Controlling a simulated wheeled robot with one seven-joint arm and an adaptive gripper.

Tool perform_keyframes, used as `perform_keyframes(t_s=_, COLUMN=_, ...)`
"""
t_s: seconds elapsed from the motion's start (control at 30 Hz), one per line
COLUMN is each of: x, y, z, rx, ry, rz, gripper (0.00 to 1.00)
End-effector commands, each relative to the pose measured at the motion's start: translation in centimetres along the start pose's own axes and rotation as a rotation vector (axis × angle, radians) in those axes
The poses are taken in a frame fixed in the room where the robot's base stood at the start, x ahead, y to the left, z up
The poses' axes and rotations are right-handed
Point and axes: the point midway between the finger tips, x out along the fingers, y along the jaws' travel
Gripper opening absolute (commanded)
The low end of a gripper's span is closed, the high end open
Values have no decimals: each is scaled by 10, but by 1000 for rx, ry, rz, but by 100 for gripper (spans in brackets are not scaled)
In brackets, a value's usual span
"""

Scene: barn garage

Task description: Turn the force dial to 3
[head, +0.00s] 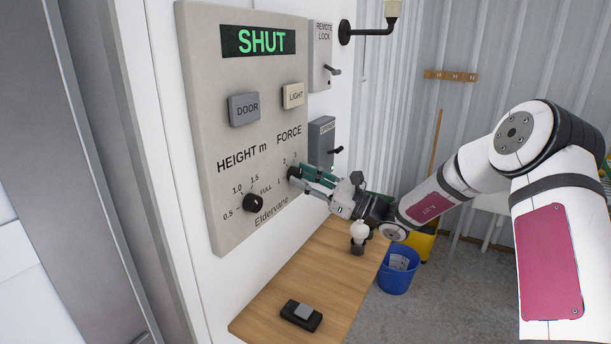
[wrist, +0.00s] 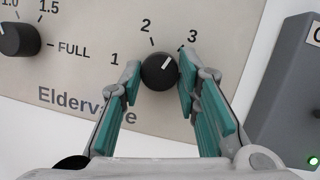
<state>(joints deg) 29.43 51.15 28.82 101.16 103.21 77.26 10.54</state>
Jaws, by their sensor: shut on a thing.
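The force dial is a round black knob with a white pointer line, on the lower right of the beige control panel (head: 207,100). In the wrist view the force dial (wrist: 158,74) has marks 1, 2 and 3 around it. Its white line points up and right, at or close to the 3 mark. My gripper (head: 298,176) reaches the panel from the right. In the wrist view its teal-padded fingers (wrist: 159,80) are on either side of the dial, shut on it. In the head view the fingers partly hide the dial.
The height dial (head: 253,203) is left of the force dial, with the DOOR button (head: 243,109) and LIGHT button (head: 293,96) above. The display (head: 258,41) reads SHUT. Grey switch boxes (head: 321,143) are close on the right. A wooden bench (head: 318,268) is below.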

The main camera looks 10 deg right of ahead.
Motion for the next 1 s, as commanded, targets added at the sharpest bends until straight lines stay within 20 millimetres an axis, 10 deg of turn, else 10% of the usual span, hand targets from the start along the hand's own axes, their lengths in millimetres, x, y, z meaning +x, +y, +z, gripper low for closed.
perform_keyframes(t_s=0.87, x=-1, y=1, z=-2, rx=149, ry=-3, rz=-48, gripper=2)
perform_keyframes(t_s=0.9, x=-1, y=1, z=-2, rx=149, ry=-3, rz=-48, gripper=37)
perform_keyframes(t_s=1.0, x=-1, y=1, z=-2, rx=149, ry=-4, rz=-48, gripper=50)
